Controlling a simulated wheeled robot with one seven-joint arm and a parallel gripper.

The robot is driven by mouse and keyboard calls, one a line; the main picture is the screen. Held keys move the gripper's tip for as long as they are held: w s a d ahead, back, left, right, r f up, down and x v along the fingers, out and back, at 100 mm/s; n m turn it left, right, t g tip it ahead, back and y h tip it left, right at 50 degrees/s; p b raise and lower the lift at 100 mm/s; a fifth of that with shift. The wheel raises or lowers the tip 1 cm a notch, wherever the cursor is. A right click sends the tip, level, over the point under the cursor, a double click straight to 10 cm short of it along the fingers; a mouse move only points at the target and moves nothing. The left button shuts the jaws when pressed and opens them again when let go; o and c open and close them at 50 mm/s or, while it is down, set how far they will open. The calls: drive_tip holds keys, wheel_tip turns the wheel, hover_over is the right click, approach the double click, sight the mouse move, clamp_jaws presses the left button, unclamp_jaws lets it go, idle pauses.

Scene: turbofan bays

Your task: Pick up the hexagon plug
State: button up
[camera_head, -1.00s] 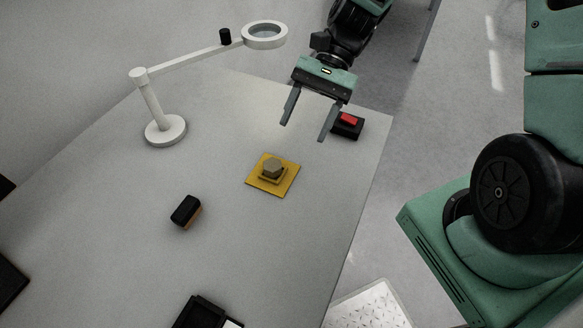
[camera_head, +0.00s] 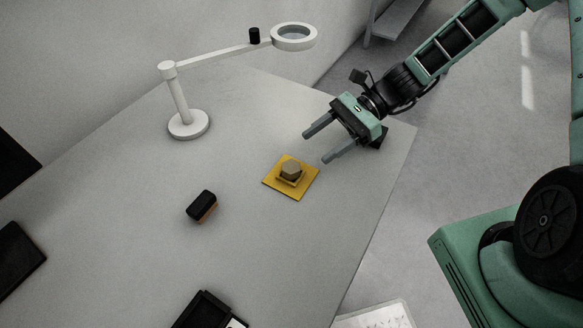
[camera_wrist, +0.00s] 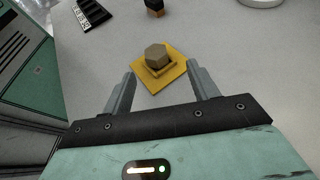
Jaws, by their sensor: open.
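The hexagon plug (camera_head: 291,167) is a tan-brown six-sided block. It sits on a yellow square base plate (camera_head: 272,184) on the grey table. In the wrist view the plug (camera_wrist: 156,53) stands ahead of my gripper (camera_wrist: 160,78), roughly centred between the two fingers, with the yellow plate (camera_wrist: 174,76) under it. My gripper (camera_head: 316,146) is open and empty. In the head view its fingers point left, up and to the right of the plug, apart from it.
A white magnifier lamp (camera_head: 188,124) stands at the back left. A black and orange brush-like block (camera_head: 202,206) lies left of the plate. A black tray (camera_head: 205,311) is at the front. A black box (camera_head: 379,138) is partly hidden behind my gripper. The table around the plate is clear.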

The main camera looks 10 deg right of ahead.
sight(296, 164)
drive_tip(key=shift+x, duration=0.95)
drive_tip(key=shift+s+x, duration=0.15)
drive_tip(key=shift+x, duration=1.25)
drive_tip(key=shift+s+x, duration=0.2)
drive_tip(key=shift+x, duration=1.15)
drive_tip(key=c, duration=1.2)
